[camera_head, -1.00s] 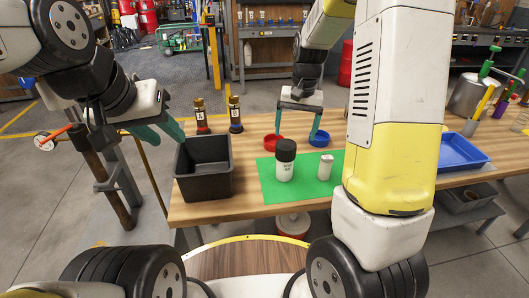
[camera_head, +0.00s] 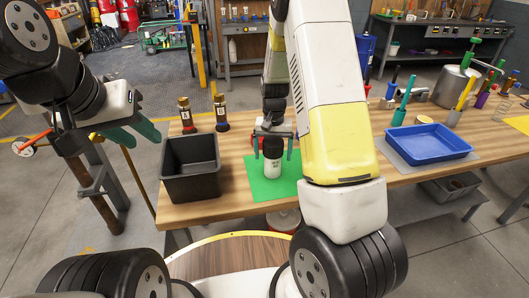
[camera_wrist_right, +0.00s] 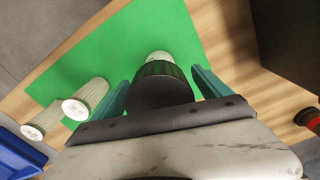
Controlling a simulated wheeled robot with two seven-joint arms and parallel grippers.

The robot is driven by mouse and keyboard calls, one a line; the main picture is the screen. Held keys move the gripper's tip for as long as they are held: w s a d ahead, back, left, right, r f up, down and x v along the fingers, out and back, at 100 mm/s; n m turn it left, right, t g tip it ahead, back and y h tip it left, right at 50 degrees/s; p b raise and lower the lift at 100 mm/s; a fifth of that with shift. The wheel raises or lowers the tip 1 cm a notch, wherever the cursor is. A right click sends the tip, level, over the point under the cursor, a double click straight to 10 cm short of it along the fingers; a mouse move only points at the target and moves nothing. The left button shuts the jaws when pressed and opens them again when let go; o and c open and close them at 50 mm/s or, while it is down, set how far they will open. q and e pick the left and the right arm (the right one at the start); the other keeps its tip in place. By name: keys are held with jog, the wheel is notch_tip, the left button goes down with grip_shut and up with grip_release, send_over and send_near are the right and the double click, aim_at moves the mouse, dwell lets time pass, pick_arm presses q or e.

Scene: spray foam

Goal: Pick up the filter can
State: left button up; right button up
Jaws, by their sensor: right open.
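The white can with a black ribbed top (camera_head: 272,164), which I take as the filter can, stands upright on a green mat (camera_head: 258,190). My right gripper (camera_head: 272,134) is over it from above. In the right wrist view, the black top (camera_wrist_right: 160,92) is between the two teal fingers of my right gripper (camera_wrist_right: 163,93), with gaps at both sides. Those fingers are open. The can's lower body is partly hidden there by its top. My left gripper (camera_head: 133,135) is open and empty, left of the black bin.
A black bin (camera_head: 190,184) stands left of the mat, with two dark, gold-topped bottles (camera_head: 221,112) behind. Two white ribbed cylinders (camera_wrist_right: 88,98) stand beside the can in the wrist view. A blue tray (camera_head: 428,143) is at the right. My right arm hides part of the table.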

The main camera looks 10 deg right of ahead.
grip_shut()
dwell(0.4)
jog(key=shift+r, duration=0.1)
